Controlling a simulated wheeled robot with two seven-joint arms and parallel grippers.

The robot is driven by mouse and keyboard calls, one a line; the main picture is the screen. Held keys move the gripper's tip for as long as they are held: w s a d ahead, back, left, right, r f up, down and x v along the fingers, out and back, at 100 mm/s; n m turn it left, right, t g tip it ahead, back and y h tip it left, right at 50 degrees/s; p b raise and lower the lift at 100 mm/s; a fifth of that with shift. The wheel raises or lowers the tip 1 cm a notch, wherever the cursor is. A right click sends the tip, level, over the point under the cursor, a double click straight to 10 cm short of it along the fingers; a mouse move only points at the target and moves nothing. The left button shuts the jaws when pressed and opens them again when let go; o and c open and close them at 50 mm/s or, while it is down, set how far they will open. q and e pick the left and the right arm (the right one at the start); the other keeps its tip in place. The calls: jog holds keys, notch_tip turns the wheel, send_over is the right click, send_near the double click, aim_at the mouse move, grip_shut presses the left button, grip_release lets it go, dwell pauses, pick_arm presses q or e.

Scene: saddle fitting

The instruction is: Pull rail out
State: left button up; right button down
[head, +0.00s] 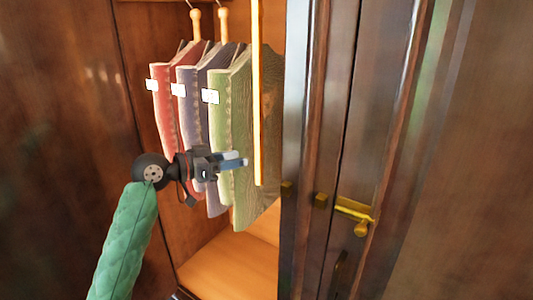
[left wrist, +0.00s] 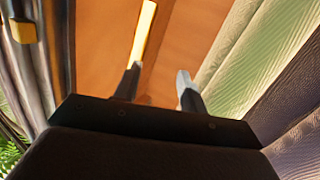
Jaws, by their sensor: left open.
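A bright yellow upright bar (head: 256,100) hangs down at the wardrobe opening; it is the only rail-like piece in view. It also shows at the top of the left wrist view (left wrist: 143,32). My left gripper (head: 238,160) is open and empty, its fingers pointing right, in front of the green hanging cloth (head: 228,115) and just left of the bar's lower end. In the left wrist view the two fingertips (left wrist: 158,78) stand apart with nothing between them. I cannot tell the exact depth gap to the bar. My right gripper is out of view.
A red cloth (head: 166,95) and a grey-purple cloth (head: 190,110) hang beside the green one on wooden hangers (head: 196,25). A dark door (head: 350,110) with a brass latch (head: 355,212) stands at the right. The wardrobe floor (head: 225,268) is bare.

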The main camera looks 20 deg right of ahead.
pick_arm(q)
jog(key=d+p, duration=0.1)
jog(key=d, duration=0.1)
jog(key=s+d+r+m+g+h+p, duration=0.1)
jog(key=d, duration=0.2)
jog(key=s+d+r+m+g+p, duration=0.1)
jog(key=d, duration=0.1)
jog(key=shift+d+h, duration=0.15)
jog(key=shift+h, duration=0.15)
jog(key=shift+d+m, duration=0.3)
jog(key=shift+d, duration=0.1)
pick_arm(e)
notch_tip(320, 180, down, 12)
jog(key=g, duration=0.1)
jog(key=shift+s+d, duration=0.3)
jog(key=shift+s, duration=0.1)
pick_arm(q)
grip_shut()
